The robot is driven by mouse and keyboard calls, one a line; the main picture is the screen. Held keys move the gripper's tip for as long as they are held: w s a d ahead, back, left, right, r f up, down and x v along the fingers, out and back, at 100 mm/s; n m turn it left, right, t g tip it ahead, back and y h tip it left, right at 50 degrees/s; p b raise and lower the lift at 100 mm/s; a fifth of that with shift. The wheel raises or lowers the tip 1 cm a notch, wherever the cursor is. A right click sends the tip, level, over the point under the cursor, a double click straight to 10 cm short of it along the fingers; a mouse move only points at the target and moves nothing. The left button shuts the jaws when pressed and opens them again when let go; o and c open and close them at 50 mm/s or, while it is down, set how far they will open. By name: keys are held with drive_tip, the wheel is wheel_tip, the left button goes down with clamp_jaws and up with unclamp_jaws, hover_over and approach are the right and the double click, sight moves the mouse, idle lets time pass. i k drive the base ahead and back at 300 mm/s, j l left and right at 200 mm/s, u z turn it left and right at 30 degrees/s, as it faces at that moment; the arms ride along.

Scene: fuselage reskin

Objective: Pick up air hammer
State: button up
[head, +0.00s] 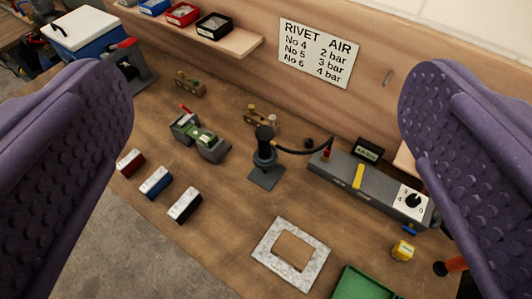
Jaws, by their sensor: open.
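A dark upright tool, which looks like the air hammer (264,153), stands on a small square dark base near the middle of the bench. A black hose runs from its upper part to a long grey unit on its right. My gripper (266,90) is open, its two purple dimpled fingers wide apart at the left and right of the head view. The tool shows in the gap between them, farther off on the bench, and nothing is held.
The grey unit (352,183) has a dial. A green-and-grey fixture (200,138) stands left; red, blue and black blocks (155,183) line the front edge. A square frame plate (267,252) and green tray (345,282) lie in front. A shelf (238,42) and sign (316,52) are behind.

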sight(264, 134)
drive_tip(key=i+j+z, duration=0.2)
drive_tip(key=j, duration=0.5)
drive_tip(key=j+z, duration=0.25)
drive_tip(key=j, duration=0.4)
drive_tip(key=i+j+z, duration=0.1)
drive_tip(key=i+j, duration=0.45)
drive_tip(key=j, duration=0.15)
drive_tip(key=z, duration=0.05)
